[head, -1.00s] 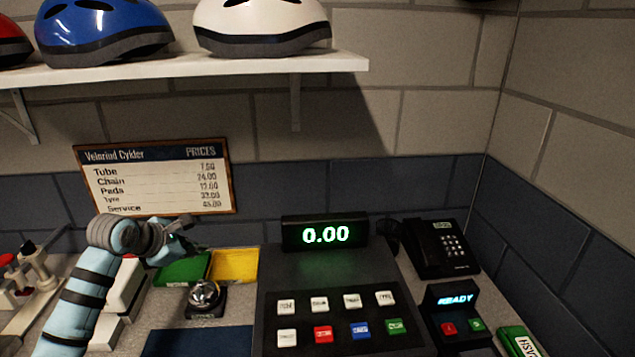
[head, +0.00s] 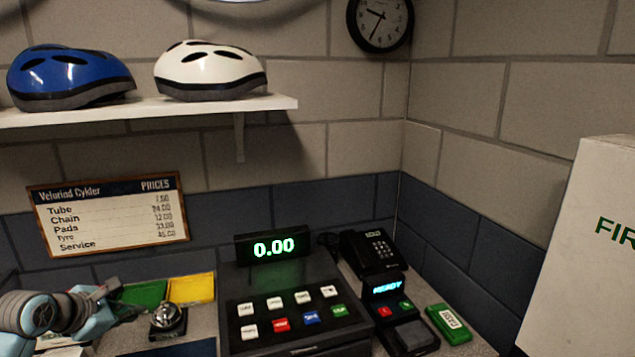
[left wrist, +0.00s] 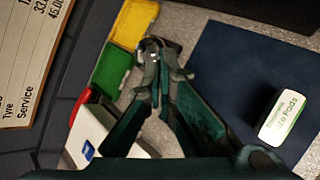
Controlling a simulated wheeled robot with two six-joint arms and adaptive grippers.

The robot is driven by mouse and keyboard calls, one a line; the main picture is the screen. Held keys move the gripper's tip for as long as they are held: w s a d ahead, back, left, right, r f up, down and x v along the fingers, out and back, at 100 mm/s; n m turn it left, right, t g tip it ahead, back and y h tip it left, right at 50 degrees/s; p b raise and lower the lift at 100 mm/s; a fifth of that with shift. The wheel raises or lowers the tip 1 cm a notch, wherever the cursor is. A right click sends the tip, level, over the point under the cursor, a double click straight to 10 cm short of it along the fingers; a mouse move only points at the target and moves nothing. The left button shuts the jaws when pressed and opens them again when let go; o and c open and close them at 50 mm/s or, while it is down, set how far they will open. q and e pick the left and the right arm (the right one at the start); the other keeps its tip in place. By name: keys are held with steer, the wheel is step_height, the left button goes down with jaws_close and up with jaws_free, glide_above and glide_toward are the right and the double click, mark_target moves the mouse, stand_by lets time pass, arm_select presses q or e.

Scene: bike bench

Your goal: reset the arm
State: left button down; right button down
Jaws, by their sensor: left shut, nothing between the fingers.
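My left arm comes in at the lower left of the head view. Its gripper (head: 108,288) is shut and empty, held above the counter near the green tray (head: 141,294). In the left wrist view the same gripper (left wrist: 153,50) has its fingertips together in front of the silver bell, which they partly hide. The bell (head: 167,319) stands on the counter to the right of the gripper in the head view. My right gripper is in neither view.
A yellow tray (head: 192,288) adjoins the green one. The register (head: 290,340) and card terminal (head: 400,318) fill the middle. A black phone (head: 369,252) stands behind. A dark blue mat (left wrist: 245,75) carries a small white pads box (left wrist: 283,117). A helmet shelf (head: 200,108) hangs above.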

arm_select(q)
steer(key=s+d+r+n+t+h, duration=0.1)
steer(key=d+r+n+t+h, duration=0.3)
steer(key=d, duration=0.4)
steer(key=s+d+r+n+t+h, duration=0.2)
steer(key=d+r+n+t+h, duration=0.25)
steer(key=d, duration=0.35)
steer(key=s+a+f+n+y, duration=0.45)
steer(key=n+y, duration=0.35)
steer(key=n, duration=0.6)
steer(key=s+a+f+n+y, duration=0.4)
steer(key=a+n+y, duration=0.2)
steer(key=n+y, duration=0.5)
steer(key=s+d+f+n+g+h, duration=0.1)
steer(key=s+f+n+g+h, duration=0.1)
steer(key=s+f+n+g, duration=0.5)
steer(key=s+d+f+n+g+h, duration=0.2)
steer(key=s+f+n, duration=0.15)
steer(key=f, duration=0.55)
steer(key=s+d+f+n+g+h, duration=0.1)
steer(key=s+d+f+g+h, duration=0.4)
steer(key=s, duration=0.6)
steer(key=s+f+g+y, duration=0.1)
steer(key=s+f+g, duration=0.15)
steer(key=f, duration=1.75)
steer(key=s+f, duration=1.3)
steer(key=s, duration=0.1)
steer(key=shift+s+a+n, duration=0.2)
steer(key=shift+a+n, duration=0.05)
steer(key=shift+n, duration=0.15)
